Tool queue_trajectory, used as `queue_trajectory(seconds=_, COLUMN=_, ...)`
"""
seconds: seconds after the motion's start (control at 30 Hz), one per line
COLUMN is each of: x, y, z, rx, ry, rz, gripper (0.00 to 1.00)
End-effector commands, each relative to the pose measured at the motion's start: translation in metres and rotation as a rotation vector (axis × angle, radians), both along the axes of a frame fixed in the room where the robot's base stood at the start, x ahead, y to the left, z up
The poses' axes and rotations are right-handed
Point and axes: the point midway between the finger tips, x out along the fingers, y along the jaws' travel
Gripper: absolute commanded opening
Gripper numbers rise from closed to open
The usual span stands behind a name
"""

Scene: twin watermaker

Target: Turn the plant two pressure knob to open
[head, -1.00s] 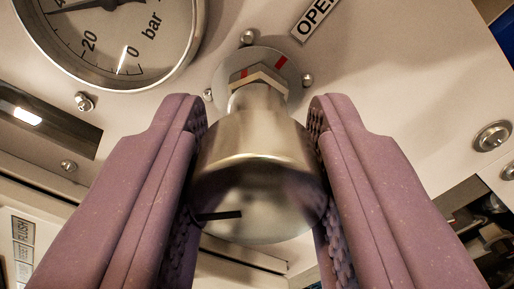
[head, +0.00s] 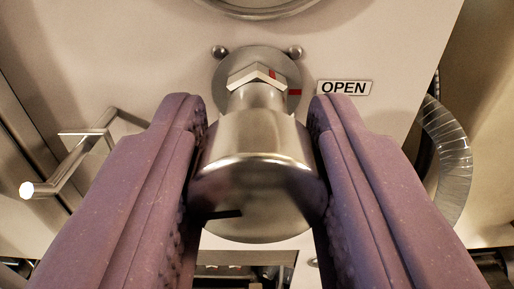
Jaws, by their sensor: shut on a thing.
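The pressure knob (head: 258,165) is a brushed metal cylinder on a hex nut and a round flange (head: 228,82) in the middle of the head view. Red marks show on the nut and on the flange, close together but not in line. A white OPEN label (head: 344,88) is on the panel right of the flange. My gripper (head: 258,130) is shut on the knob, with one purple padded finger on each side of it. I cannot read a plant number here.
The pale panel (head: 130,50) surrounds the knob. A gauge rim (head: 262,8) shows at the top edge. A metal bar handle (head: 75,160) stands out on the left. A clear ribbed hose (head: 448,160) hangs at the right, past the panel edge.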

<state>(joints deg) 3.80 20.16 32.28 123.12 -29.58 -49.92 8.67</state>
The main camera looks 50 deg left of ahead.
Motion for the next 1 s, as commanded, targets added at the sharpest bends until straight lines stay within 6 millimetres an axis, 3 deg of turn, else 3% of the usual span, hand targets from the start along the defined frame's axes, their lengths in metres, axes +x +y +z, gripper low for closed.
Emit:
queue_trajectory(seconds=0.5, x=-0.0006, y=0.0007, z=-0.0030, rx=-0.281, ry=-0.332, rz=-0.001, gripper=0.06)
queue_trajectory(seconds=1.0, x=-0.0009, y=0.0012, z=-0.0001, rx=-0.390, ry=-0.459, rz=0.001, gripper=0.06)
